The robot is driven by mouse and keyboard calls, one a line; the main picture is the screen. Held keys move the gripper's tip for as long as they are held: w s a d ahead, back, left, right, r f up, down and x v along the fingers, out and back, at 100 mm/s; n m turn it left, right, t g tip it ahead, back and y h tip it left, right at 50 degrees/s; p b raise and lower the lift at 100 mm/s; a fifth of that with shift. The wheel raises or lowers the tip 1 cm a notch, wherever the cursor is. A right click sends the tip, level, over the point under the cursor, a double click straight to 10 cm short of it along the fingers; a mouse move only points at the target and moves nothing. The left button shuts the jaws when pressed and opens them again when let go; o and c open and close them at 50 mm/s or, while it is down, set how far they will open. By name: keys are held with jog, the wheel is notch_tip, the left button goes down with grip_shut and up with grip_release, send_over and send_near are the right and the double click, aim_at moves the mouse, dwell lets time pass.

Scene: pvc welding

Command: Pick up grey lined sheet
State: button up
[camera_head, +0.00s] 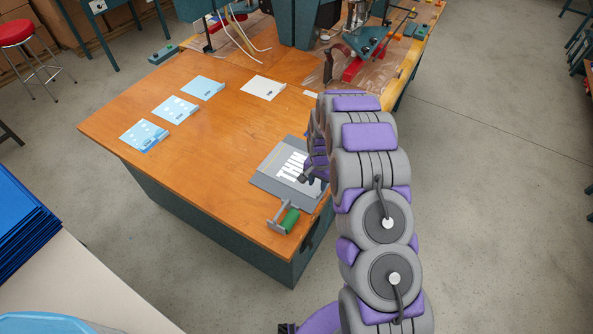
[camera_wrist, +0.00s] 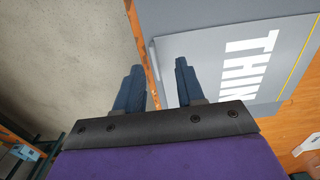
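The grey sheet (camera_head: 272,174) lies flat near the right edge of the wooden table, with large white letters and a thin yellow line on it. It also shows in the wrist view (camera_wrist: 208,52), to the right, with its near edge close to the table edge. My gripper (camera_head: 312,180) is low at the table's right edge, over or beside the sheet's right side; my arm hides part of it. In the wrist view my gripper (camera_wrist: 155,80) is open, with the table edge between its fingers. The right finger overlaps the sheet in the picture; contact cannot be told.
A green roller (camera_head: 290,221) on a metal holder stands at the table's front corner. Several light blue sheets (camera_head: 174,109) and a white sheet (camera_head: 263,88) lie farther back. Machines and clutter fill the far end. The left front of the tabletop (camera_head: 200,180) is clear.

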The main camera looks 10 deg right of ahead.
aim_at(319, 192)
jog(key=shift+d+f, duration=0.45)
notch_tip(319, 192, down, 5)
jog(key=shift+a+r+b, duration=0.1)
jog(key=shift+b, duration=0.3)
jog(key=shift+s+d, duration=0.1)
jog(key=shift+d, duration=0.2)
jog(key=c, duration=0.4)
grip_shut()
jog(key=shift+a, duration=0.15)
